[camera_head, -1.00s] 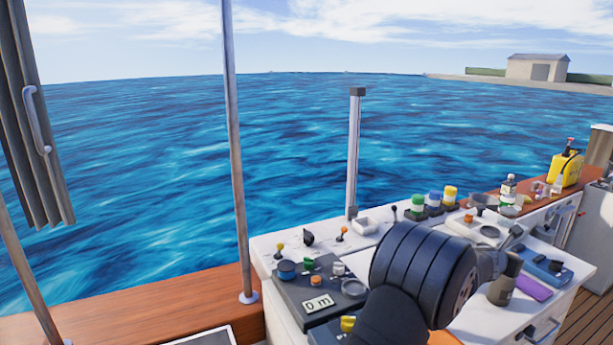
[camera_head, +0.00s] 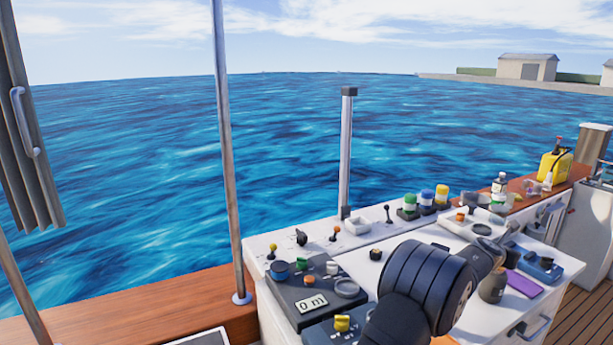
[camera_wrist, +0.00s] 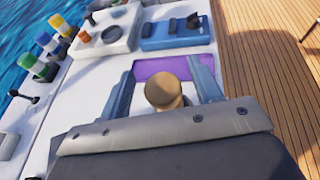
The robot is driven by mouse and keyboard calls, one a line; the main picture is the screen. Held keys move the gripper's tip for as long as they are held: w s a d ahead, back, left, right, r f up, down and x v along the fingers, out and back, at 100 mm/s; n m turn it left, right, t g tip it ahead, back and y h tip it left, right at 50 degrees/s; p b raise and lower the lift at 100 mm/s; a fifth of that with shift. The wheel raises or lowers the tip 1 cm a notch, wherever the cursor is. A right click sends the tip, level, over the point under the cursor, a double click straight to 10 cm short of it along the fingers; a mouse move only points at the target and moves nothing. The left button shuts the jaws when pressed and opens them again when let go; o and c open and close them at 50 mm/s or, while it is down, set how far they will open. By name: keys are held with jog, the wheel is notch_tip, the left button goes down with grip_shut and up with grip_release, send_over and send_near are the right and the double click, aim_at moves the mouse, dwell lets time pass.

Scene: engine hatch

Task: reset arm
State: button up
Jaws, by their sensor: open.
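My gripper (camera_wrist: 165,90) shows in the wrist view with its two blue-grey fingers spread apart over the white counter. A round tan-topped object (camera_wrist: 163,91) stands between the fingers in that picture, with clear gaps on both sides. I cannot tell whether it lies at finger depth. In the head view my dark arm covers part of the counter, and the fingers are hard to make out there. A dark bottle-like object (camera_head: 492,286) stands close to the arm's end on the right.
A purple flat piece (camera_head: 524,284) and a blue device (camera_head: 538,265) lie right of the arm. A dark control panel (camera_head: 318,295) is at left. Several coloured-lid jars (camera_head: 427,201) line the back. A yellow container (camera_head: 555,166) stands far right. A post (camera_head: 345,155) rises behind the counter.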

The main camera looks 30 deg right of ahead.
jog(key=shift+r, duration=3.5)
jog(key=shift+w+a, duration=0.2)
jog(key=shift+w, duration=0.15)
jog(key=shift+w+a+f, duration=0.15)
jog(key=shift+w+a, duration=0.2)
jog(key=shift+w, duration=0.2)
